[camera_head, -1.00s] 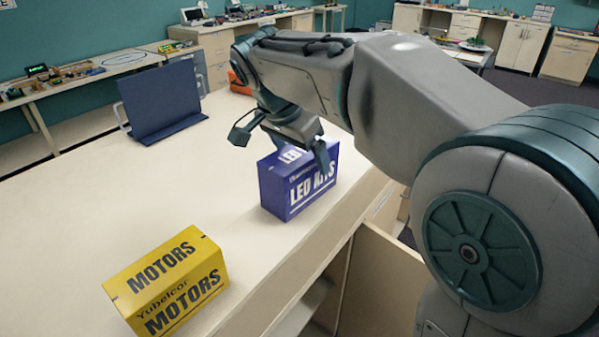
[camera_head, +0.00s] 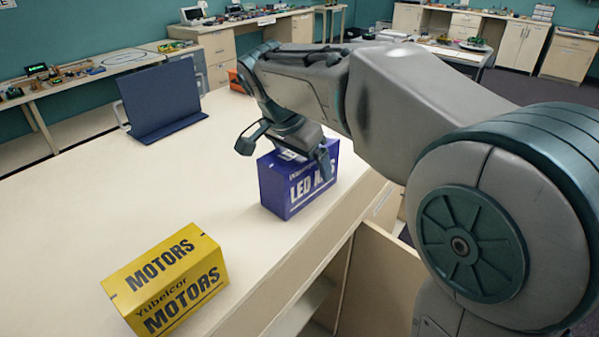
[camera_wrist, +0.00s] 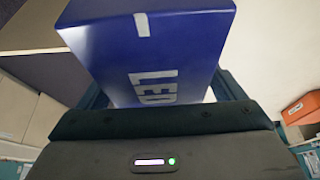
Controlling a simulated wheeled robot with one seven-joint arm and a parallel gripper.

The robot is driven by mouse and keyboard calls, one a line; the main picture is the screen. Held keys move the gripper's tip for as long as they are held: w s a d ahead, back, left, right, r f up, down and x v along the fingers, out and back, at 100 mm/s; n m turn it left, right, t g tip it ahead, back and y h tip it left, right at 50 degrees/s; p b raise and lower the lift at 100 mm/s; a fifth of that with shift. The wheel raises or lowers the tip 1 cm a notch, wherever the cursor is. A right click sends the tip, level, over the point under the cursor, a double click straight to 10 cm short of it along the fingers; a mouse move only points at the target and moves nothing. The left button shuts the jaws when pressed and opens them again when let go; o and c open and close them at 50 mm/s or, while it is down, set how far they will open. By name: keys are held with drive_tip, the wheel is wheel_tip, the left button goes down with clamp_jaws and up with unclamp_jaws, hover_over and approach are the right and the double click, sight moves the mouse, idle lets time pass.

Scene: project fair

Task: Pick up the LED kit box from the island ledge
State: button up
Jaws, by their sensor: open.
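The blue LED kit box (camera_head: 298,188) stands upright near the right edge of the white island ledge (camera_head: 150,205). My gripper (camera_head: 290,158) is open at the top of the box, one finger in front of its lettered face and the other out to the left. In the wrist view the LED kit box (camera_wrist: 150,50) fills the upper middle, between the dark fingers (camera_wrist: 160,100). The fingers partly hide the box, and I cannot tell whether they touch it.
A yellow motors box (camera_head: 170,280) stands at the near end of the ledge. A dark blue folding panel (camera_head: 160,103) stands farther back, with an orange box (camera_head: 238,82) behind my arm. An open cabinet door (camera_head: 385,285) hangs below the ledge's right edge. The ledge's middle is clear.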

drive_tip(key=c, duration=1.3)
drive_tip(key=shift+o, duration=0.2)
drive_tip(key=shift+r, duration=0.1)
